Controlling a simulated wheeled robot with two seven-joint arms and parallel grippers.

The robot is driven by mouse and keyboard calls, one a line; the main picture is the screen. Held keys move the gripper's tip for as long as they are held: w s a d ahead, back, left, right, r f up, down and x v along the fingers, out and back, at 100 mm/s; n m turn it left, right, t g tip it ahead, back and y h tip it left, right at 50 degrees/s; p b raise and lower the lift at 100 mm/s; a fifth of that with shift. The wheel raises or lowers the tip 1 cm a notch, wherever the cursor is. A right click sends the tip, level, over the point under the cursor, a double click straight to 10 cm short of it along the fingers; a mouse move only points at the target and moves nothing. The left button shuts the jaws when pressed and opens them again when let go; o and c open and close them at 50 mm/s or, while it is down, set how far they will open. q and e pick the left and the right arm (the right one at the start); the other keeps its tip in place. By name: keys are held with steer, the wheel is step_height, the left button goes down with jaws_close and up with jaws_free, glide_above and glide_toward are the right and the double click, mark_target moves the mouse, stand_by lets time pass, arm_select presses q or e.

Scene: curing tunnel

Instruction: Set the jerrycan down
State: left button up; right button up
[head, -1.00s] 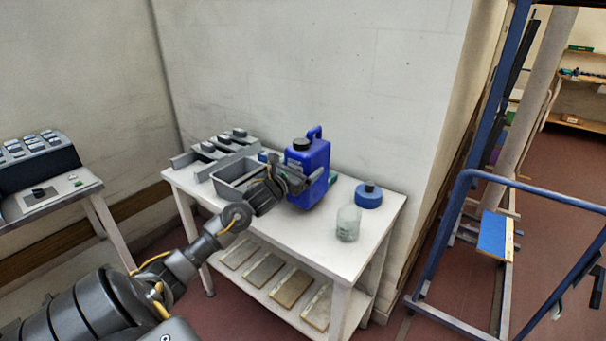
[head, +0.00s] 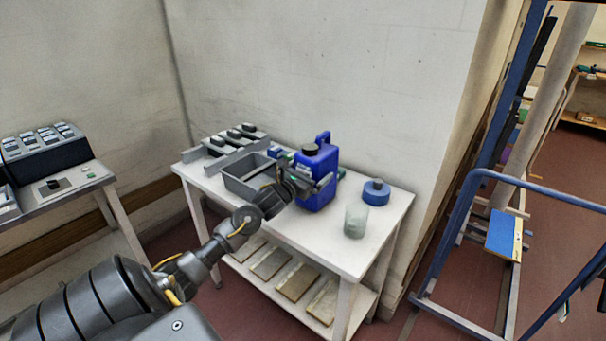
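The blue jerrycan (head: 321,163) with a black cap is upright over the back middle of the white table (head: 330,248). My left gripper (head: 309,182) reaches in from the left and is shut on the jerrycan's body, one finger crossing its front. The gripper hides part of the can's front and left side. The can's base is close to the tabletop; I cannot tell for sure whether it touches. My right gripper is not in view.
A grey open tray (head: 238,187) and a grey rack with black knobs (head: 215,150) stand left of the can. A blue round container (head: 376,194) and a clear glass beaker (head: 356,222) stand to its right. The table's front middle is clear. A blue metal frame (head: 447,225) stands farther right.

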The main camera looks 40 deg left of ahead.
arm_select(q)
steer(key=s+d+b, duration=0.1)
steer(key=s+b, duration=0.1)
steer(key=s, duration=0.9)
steer(key=shift+s+d+f, duration=0.15)
steer(key=shift+s+f, duration=0.15)
steer(key=shift+s, duration=0.05)
